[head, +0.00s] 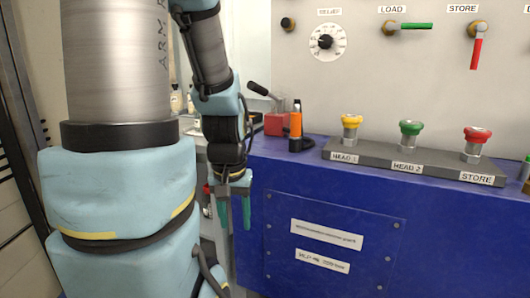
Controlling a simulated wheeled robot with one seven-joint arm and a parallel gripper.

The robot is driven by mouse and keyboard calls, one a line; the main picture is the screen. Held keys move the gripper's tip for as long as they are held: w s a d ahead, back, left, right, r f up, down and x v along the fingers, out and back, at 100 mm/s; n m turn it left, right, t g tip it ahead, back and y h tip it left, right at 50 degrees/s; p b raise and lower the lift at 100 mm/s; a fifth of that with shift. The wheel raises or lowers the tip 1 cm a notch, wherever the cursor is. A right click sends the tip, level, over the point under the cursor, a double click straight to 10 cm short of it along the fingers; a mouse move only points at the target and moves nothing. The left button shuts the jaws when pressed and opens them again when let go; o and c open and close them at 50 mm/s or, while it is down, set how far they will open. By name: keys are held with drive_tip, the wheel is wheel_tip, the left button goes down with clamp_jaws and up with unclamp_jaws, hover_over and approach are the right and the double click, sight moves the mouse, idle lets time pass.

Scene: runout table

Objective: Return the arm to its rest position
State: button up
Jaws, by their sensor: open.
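My arm, with light blue covers and grey links, fills the left of the head view. My gripper (235,213) hangs pointing down at the left end of the blue cabinet (375,225). Its two teal fingers are apart, with nothing seen between them. The gripper is close in front of the cabinet's left edge in the picture; whether it touches cannot be told. Part of the room behind is hidden by my arm.
A grey block (410,163) carries yellow (351,121), green (410,128) and red (478,135) knobs. An orange-black object (296,125) and a red box (275,124) stand left of it. The back panel (380,70) has a dial (327,42), a green lever (410,26) and a red lever (477,52).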

wheel_tip(320, 180, up, 15)
drive_tip(key=p, duration=1.4)
drive_tip(key=shift+r, duration=0.2)
